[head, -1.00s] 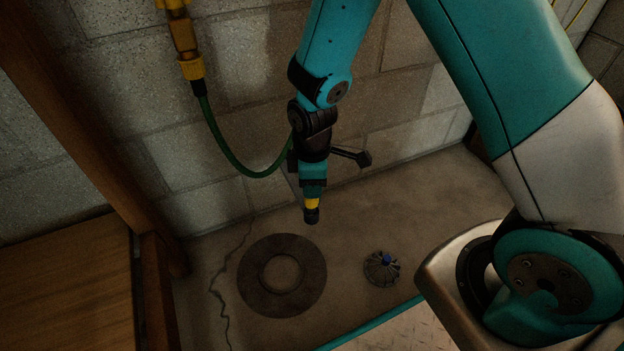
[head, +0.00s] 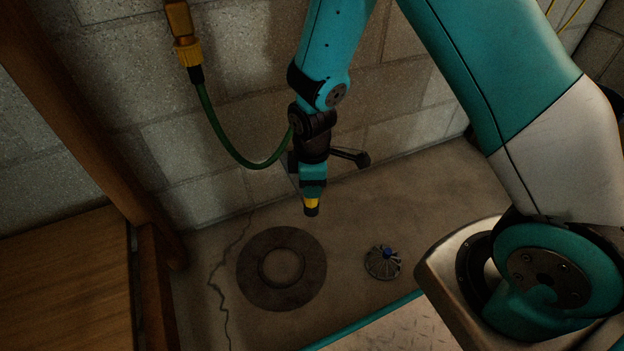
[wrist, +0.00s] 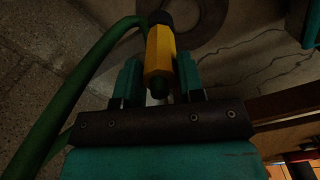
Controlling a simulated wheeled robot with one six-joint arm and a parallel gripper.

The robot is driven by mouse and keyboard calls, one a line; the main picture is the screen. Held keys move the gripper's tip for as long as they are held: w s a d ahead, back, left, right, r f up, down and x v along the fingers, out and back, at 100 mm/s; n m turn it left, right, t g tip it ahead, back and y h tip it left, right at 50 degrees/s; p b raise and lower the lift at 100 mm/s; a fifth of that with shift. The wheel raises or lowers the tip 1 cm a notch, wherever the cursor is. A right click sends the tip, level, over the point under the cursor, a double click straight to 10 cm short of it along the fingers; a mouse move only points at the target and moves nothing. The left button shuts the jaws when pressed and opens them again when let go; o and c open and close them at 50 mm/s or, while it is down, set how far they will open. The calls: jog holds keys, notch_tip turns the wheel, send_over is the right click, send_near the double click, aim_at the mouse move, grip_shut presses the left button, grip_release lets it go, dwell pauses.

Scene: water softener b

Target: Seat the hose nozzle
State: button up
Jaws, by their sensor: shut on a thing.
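My gripper (head: 312,190) points down above the floor and is shut on the yellow and black hose nozzle (head: 312,204). In the wrist view the nozzle (wrist: 158,55) sits between the two teal fingers (wrist: 159,82), its black tip pointing away from my wrist. The green hose (head: 232,152) hangs from a brass and yellow fitting (head: 188,52) on the block wall and loops behind my gripper. A dark round ring (head: 253,287) with a raised centre lies on the floor, below and left of the nozzle. The nozzle is clear of it.
A wooden post (head: 95,130) and wooden surface (head: 70,285) stand at the left. The block wall (head: 410,120) is behind.

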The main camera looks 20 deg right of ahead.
jog(key=shift+f, duration=0.15)
jog(key=o, duration=1.1)
notch_tip(320, 180, up, 18)
jog(key=p, duration=0.9)
jog(key=shift+f, duration=0.25)
jog(key=s+a+r+m+y+p, duration=0.2)
jog(key=s+r+m, duration=0.1)
jog(key=s+r, duration=0.75)
jog(key=s+a+r+m+y+p, duration=0.25)
jog(key=s+r, duration=0.55)
jog(key=r, duration=0.5)
jog(key=shift+m, duration=0.55)
notch_tip(320, 180, up, 37)
jog(key=p, duration=3.7)
jog(key=shift+a+r, duration=0.15)
jog(key=shift+r, duration=0.05)
